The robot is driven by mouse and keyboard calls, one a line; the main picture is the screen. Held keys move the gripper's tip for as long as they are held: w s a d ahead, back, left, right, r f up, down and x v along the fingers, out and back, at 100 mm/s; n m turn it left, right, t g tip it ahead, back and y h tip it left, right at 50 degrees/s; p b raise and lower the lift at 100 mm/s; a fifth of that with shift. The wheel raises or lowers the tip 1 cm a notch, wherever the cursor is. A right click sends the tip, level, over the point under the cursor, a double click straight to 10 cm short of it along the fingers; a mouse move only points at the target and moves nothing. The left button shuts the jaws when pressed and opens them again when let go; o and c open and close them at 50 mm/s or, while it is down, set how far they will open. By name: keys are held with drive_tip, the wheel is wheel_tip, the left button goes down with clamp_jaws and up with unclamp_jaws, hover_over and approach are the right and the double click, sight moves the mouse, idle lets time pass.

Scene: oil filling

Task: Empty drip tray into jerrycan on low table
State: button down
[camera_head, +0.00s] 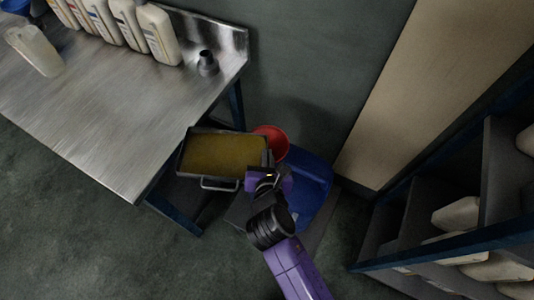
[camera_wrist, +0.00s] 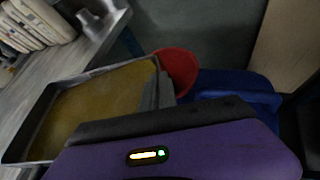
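The drip tray (camera_head: 184,163) is a shallow grey metal pan with yellow-brown oil in it and a wire handle at its front. It looks roughly level beside the steel bench's corner and also shows in the wrist view (camera_wrist: 30,122). My gripper (camera_head: 267,160) is at the tray's right edge; its fingers (camera_wrist: 159,92) appear closed on that side, though the contact is partly hidden. A blue body, seemingly the jerrycan (camera_head: 313,185), stands right of the tray, partly behind my arm. A red funnel (camera_head: 274,138) is at its back left; its lower part is hidden.
The steel bench (camera_head: 110,110) at left carries several white bottles (camera_head: 160,35), a clear jug (camera_head: 35,50) and a dark spouted piece (camera_head: 207,63). A shelf rack (camera_head: 440,185) with pale containers stands at right. A grey wall is behind; floor at lower left is clear.

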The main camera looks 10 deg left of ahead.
drive_tip(key=shift+w+d+r+m+g+y+p, duration=0.1)
drive_tip(key=shift+r+m+g+y+p, duration=0.5)
drive_tip(key=shift+p, duration=3.25)
idle(0.7)
drive_tip(key=shift+d+r+m+g+y+p, duration=0.1)
drive_tip(key=shift+r+m+g+y+p, duration=0.15)
drive_tip(key=shift+p, duration=1.1)
drive_tip(key=shift+w+m+g+y+p, duration=0.1)
drive_tip(key=shift+m+g+y+p, duration=0.25)
drive_tip(key=shift+g, duration=0.1)
drive_tip(key=shift+d, duration=0.1)
idle(0.6)
drive_tip(key=shift+w+d+r+m+g+y, duration=0.15)
drive_tip(key=shift+r+m+g+y, duration=0.1)
drive_tip(key=shift+m+g+y, duration=0.25)
idle(0.5)
